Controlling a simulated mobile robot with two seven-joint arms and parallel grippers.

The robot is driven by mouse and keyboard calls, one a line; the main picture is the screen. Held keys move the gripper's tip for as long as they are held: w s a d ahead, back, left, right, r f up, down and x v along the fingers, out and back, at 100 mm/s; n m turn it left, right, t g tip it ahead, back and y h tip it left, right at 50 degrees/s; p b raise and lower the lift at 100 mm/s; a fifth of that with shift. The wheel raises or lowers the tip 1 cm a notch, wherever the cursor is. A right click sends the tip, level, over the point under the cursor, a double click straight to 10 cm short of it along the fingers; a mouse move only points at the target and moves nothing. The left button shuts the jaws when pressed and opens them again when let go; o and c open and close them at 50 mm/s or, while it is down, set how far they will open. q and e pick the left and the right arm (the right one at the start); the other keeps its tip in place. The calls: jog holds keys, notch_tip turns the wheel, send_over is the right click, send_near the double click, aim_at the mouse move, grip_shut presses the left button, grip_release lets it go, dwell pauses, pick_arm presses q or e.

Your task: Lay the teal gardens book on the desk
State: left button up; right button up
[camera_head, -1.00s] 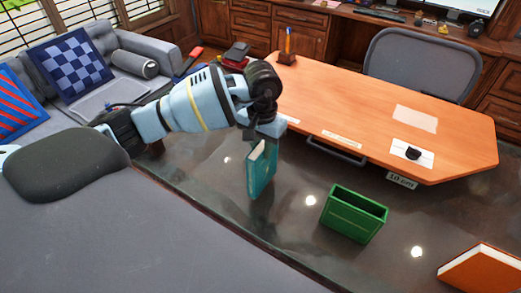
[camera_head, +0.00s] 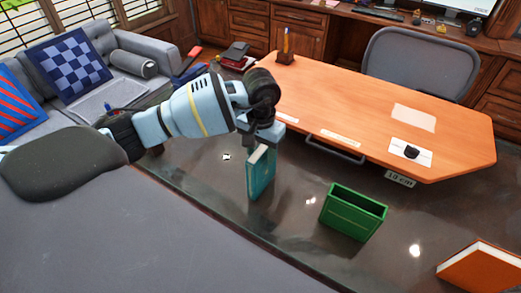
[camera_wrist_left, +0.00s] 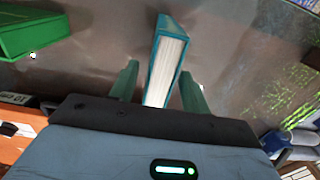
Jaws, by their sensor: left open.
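The teal book (camera_head: 261,177) stands upright, spine edge up to the side, on or just above the dark glossy surface (camera_head: 300,240); I cannot tell if its lower edge touches. My left gripper (camera_head: 262,152) is over its top end. In the left wrist view, the teal book (camera_wrist_left: 166,62), with white pages showing, stands between the two fingers of my left gripper (camera_wrist_left: 160,88), which are open with gaps beside it. The orange-brown wooden desk (camera_head: 360,110) is behind, to the right. My right gripper is not in view.
A green open-topped box (camera_head: 352,213) stands right of the book, and an orange book (camera_head: 483,268) lies at the lower right. A pen holder (camera_head: 287,50), a pale sheet (camera_head: 414,117) and a black item (camera_head: 411,151) are on the desk. A grey chair (camera_head: 425,62) is behind it.

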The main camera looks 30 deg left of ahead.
pick_arm(q)
notch_tip(320, 180, up, 12)
jog(key=shift+r, duration=0.15)
dwell(0.4)
dwell(0.3)
